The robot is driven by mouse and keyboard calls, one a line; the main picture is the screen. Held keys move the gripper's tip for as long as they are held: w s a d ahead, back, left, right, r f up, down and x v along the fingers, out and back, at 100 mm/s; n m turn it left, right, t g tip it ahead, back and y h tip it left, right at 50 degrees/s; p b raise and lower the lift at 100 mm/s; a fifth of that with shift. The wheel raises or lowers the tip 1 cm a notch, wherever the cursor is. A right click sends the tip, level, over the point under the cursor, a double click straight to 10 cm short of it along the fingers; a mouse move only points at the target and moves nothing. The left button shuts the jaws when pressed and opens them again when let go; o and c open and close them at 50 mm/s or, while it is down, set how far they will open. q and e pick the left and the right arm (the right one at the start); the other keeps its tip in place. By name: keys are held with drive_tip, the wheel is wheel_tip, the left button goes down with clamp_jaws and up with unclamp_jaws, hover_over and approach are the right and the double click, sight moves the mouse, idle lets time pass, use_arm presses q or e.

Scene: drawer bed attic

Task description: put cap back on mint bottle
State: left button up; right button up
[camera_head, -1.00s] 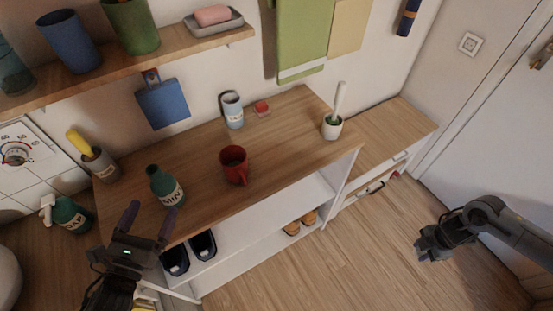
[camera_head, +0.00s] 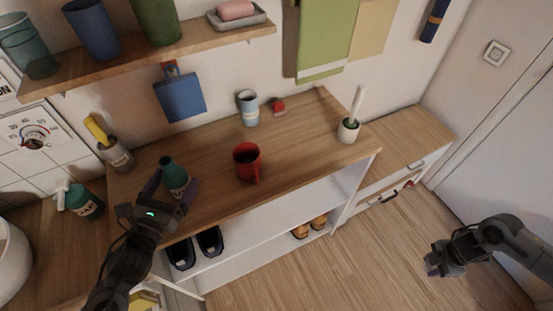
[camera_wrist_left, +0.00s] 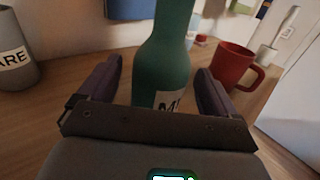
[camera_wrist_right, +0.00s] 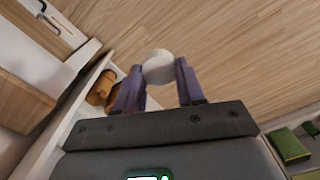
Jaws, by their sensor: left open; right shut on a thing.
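The green mint bottle (camera_head: 174,174) stands upright on the wooden cabinet top. In the left wrist view the bottle (camera_wrist_left: 166,60) stands between the fingers of my left gripper (camera_wrist_left: 162,85). My left gripper (camera_head: 172,190) is open around it, with a gap on each side. The bottle's top is cut off in the left wrist view. My right gripper (camera_head: 432,268) is over the floor at the right, far from the bottle. In the right wrist view my right gripper (camera_wrist_right: 158,75) is shut on a round whitish cap (camera_wrist_right: 158,66).
A red mug (camera_head: 247,162) stands right of the bottle. A labelled cup (camera_head: 248,108), a small red item (camera_head: 279,106) and a white pot with a brush (camera_head: 348,130) stand farther back. A grey holder (camera_head: 117,155) is at the left. A shelf (camera_head: 150,58) overhangs the back.

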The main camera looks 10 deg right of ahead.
sight(179, 174)
use_arm(q)
drive_tip(key=x, duration=0.3)
drive_tip(key=shift+w+d, duration=0.1)
use_arm(e)
drive_tip(key=shift+f, duration=0.3)
use_arm(q)
drive_tip(key=c, duration=1.1)
drive_tip(key=shift+r, duration=0.1)
